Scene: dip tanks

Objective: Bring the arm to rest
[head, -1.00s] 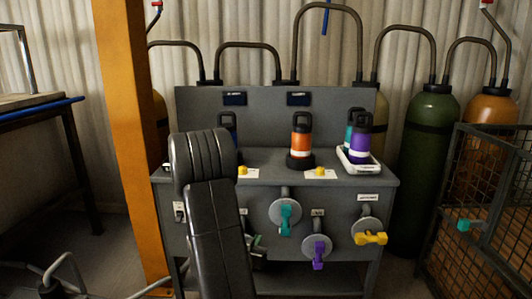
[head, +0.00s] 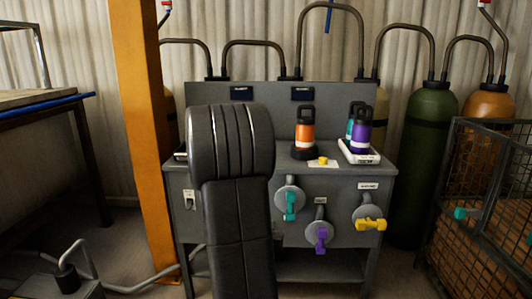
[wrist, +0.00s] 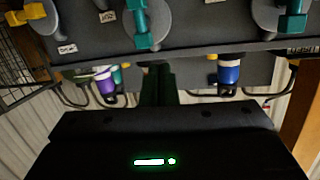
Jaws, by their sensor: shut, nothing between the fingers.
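My arm (head: 232,190) stands folded up in front of the grey bench in the head view, and hides my gripper there. In the wrist view the dark fingers of my gripper (wrist: 158,72) are together, with nothing seen between them. That view looks at the bench upside down. The bench front carries a teal handle (head: 291,206), a purple handle (head: 321,238) and a yellow handle (head: 370,224). I cannot tell the exact gap between my gripper and the bench, but no contact shows.
An orange bottle (head: 305,130) stands on the bench; purple (head: 361,135) and teal bottles share a white tray (head: 360,156). A blue bottle (wrist: 228,74) shows in the wrist view. An orange post (head: 145,140) stands left, a mesh cage (head: 480,200) right. Gas cylinders stand behind.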

